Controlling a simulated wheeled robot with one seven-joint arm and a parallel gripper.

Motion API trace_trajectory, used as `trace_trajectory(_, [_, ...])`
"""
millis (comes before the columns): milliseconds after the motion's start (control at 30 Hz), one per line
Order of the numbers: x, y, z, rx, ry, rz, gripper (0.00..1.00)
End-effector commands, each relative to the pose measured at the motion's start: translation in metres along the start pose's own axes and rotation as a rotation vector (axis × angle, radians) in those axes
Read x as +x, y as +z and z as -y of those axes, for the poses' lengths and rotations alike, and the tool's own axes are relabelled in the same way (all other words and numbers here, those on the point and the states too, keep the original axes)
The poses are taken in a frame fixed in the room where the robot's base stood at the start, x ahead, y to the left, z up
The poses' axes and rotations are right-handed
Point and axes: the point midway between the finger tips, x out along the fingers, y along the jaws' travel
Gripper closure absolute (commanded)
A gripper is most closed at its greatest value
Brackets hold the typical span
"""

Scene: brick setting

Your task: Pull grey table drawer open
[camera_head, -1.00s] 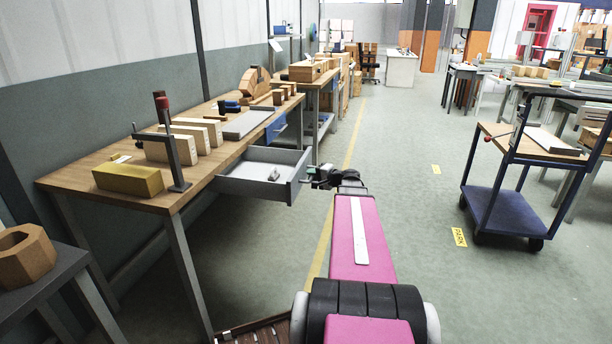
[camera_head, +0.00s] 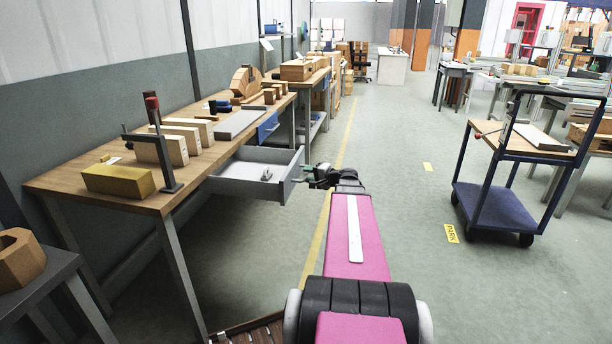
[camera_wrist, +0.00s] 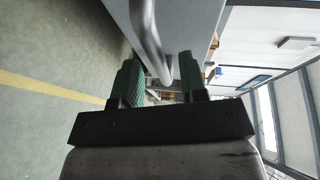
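The grey table drawer (camera_head: 250,187) stands pulled out from under the front edge of the wooden workbench (camera_head: 120,203). Its inside shows, with a small grey item (camera_head: 266,174) in it. My gripper (camera_head: 308,174) is at the drawer's front face, at the end of my pink arm. In the wrist view, the curved metal handle (camera_wrist: 150,40) on the drawer front (camera_wrist: 187,22) passes between the two green fingers of my gripper (camera_wrist: 160,82). The fingers stand apart with the bar between them. I cannot tell whether they press on it.
The bench holds a yellow block (camera_head: 118,180), a clamp stand (camera_head: 165,150) and several wooden blocks. A blue drawer (camera_head: 268,127) is further along. A blue trolley (camera_head: 500,205) stands at right. The floor between (camera_head: 400,230) is clear.

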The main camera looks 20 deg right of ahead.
Motion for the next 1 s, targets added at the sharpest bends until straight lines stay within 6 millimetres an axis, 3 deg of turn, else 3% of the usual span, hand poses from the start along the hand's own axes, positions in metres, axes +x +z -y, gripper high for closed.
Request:
trace_trajectory(200, [-0.044,0.001,0.0,0.0,0.0,-0.002,0.61])
trace_trajectory(433, [-0.076,0.0,0.0,0.0,0.0,-0.002,0.61])
trace_trajectory(633, [-0.086,0.0,0.0,0.0,0.0,0.0,0.61])
trace_trajectory(1000, [-0.087,0.0,0.0,0.0,0.0,0.0,0.61])
